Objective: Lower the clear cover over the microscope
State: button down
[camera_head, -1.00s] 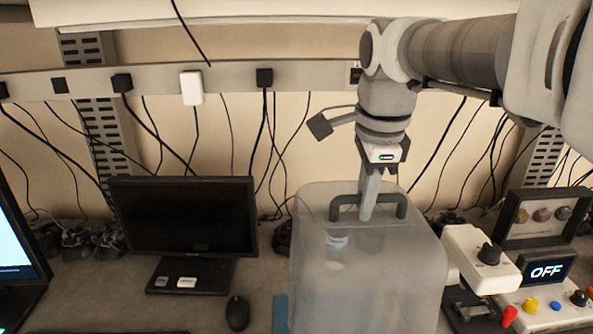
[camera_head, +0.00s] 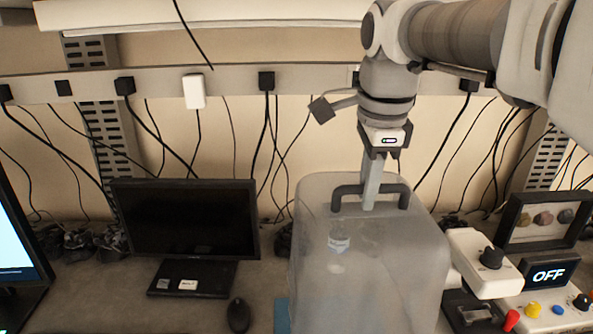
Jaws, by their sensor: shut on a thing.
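The clear cover (camera_head: 395,270) is a frosted, see-through box with a dark handle (camera_head: 345,193) on its top. My gripper (camera_head: 369,204) reaches down from above and is shut on the middle of this handle. The cover looks upright. The microscope cannot be made out clearly; only a small pale banded part (camera_head: 339,243) shows blurred through the cover's front. The cover's lower edge is outside the picture, so whether it touches the bench cannot be told.
A white unit with a black knob (camera_head: 490,257) stands close against the cover's right side. A monitor (camera_head: 185,230) and mouse (camera_head: 238,315) are left. Cables hang along the back wall.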

jog(key=r, duration=0.1)
jog(key=w+r, duration=0.1)
jog(key=r, duration=0.2)
jog(key=shift+w+r, duration=0.1)
jog(key=shift+w, duration=0.25)
notch_tip(320, 180, up, 16)
jog(key=p, duration=1.2)
jog(key=s+d, duration=0.1)
jog(key=d, duration=2.7)
jog(key=shift+s, duration=0.15)
